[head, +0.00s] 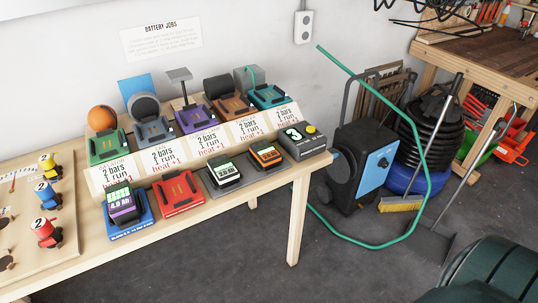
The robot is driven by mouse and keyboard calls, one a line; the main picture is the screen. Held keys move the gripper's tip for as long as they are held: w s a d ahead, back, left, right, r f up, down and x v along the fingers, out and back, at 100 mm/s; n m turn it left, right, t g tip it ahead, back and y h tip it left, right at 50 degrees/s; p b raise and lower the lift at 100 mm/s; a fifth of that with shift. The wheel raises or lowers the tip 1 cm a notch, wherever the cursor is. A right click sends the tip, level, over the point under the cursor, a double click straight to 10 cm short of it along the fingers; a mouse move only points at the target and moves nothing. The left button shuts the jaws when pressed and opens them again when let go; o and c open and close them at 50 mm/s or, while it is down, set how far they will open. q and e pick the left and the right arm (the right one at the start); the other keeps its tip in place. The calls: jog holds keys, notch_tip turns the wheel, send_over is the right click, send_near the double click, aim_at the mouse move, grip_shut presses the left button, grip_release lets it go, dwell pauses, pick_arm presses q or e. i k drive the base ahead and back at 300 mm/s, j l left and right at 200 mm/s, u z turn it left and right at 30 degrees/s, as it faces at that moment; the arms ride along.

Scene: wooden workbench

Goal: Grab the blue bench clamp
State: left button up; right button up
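I cannot make out a blue bench clamp in the head view. Blue things that show are a flat blue panel (138,88) against the wall, a blue holder (131,228) under a purple-topped battery (122,205), and a small blue piece (46,195) marked 2 on the board at the left. Neither of my grippers is in view.
The wooden workbench (270,182) carries several tools on battery bases and label cards. A black machine with a blue face (378,165) stands on the floor, with a green hose (426,150) looping around it. A dark green rounded object (495,275) is at bottom right.

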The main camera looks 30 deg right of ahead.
aim_at(45, 191)
jog(key=i+j+z, duration=0.1)
jog(key=j+z, duration=0.2)
jog(key=j, duration=0.4)
jog(key=j+z, duration=0.25)
jog(key=j, duration=0.4)
jog(key=j+z, duration=0.3)
jog(key=j, duration=0.4)
jog(key=k+j+z, duration=0.15)
jog(key=j+z, duration=0.15)
jog(key=j, duration=0.35)
